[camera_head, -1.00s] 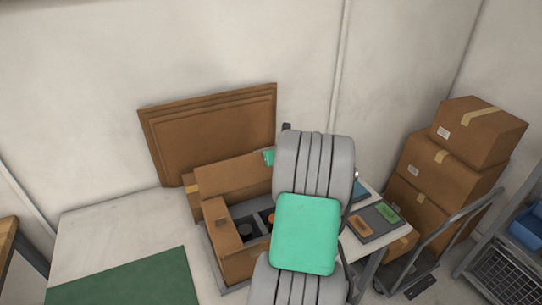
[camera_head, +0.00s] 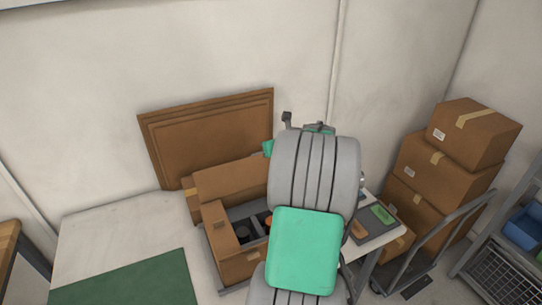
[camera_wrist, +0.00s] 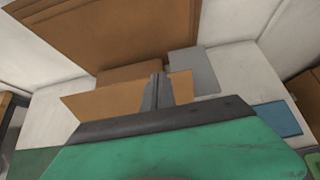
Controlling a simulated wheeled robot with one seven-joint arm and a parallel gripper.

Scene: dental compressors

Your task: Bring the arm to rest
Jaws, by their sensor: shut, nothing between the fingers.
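My arm, grey with green panels, rises in the head view in front of the table, hiding part of the open box. In the wrist view my gripper (camera_wrist: 157,82) shows as two grey fingers close together, shut and empty. Beyond the fingers are the box's brown flap (camera_wrist: 95,103) and a grey panel (camera_wrist: 193,70). I cannot tell the exact gap between the fingers and the flap. In the head view the fingers are hidden or too small to make out behind the arm.
An open cardboard box (camera_head: 235,262) with dark items stands on the white table (camera_head: 110,222), beside a green mat (camera_head: 130,283). Flat brown boards (camera_head: 212,135) lean on the wall. Stacked cartons (camera_head: 436,165) stand on a cart further right.

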